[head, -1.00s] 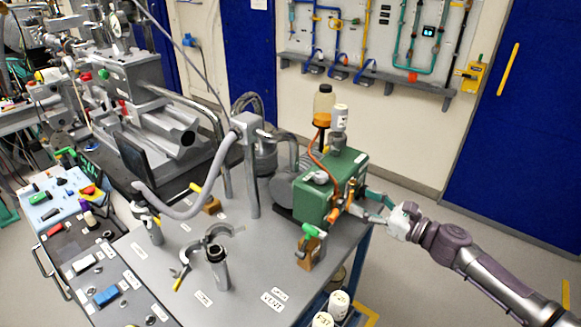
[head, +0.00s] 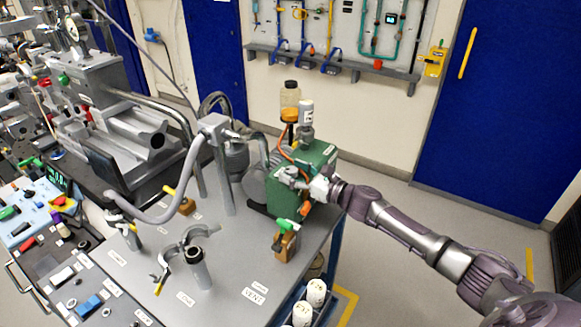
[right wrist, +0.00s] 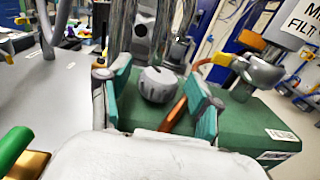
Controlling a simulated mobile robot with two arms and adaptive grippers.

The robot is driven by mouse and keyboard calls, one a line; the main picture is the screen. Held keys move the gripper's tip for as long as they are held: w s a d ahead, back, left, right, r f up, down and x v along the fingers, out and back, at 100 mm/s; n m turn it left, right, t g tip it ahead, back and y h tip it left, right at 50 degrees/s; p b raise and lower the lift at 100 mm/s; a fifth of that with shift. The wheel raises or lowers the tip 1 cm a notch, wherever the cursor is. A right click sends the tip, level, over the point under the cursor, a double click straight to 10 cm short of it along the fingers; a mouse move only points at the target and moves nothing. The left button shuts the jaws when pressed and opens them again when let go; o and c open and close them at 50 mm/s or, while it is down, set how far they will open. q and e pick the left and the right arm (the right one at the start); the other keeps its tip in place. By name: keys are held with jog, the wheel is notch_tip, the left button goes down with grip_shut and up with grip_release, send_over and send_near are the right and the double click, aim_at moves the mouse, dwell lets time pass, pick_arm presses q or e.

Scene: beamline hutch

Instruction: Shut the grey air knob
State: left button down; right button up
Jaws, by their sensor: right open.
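The grey air knob (right wrist: 158,84) is a ribbed round knob on top of the green pump box (right wrist: 247,123). In the right wrist view it sits between the two teal fingers of my right gripper (right wrist: 161,75), which is open around it. I cannot tell whether either finger touches it. In the head view my right gripper (head: 300,180) is over the top of the green box (head: 316,160) and partly hides the knob. My left gripper is not in view.
An orange hose (right wrist: 172,115) runs beside the right-hand finger. A white-labelled filter canister (head: 306,114) and an amber-bottomed bottle (head: 290,98) stand behind the knob. A green-handled valve (head: 287,224) is in front of the box. The grey bench top (head: 228,275) is partly clear.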

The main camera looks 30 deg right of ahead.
jog(key=shift+w+a, duration=0.3)
jog(key=shift+w, duration=0.2)
jog(key=c, duration=1.2)
jog(key=shift+o, duration=0.2)
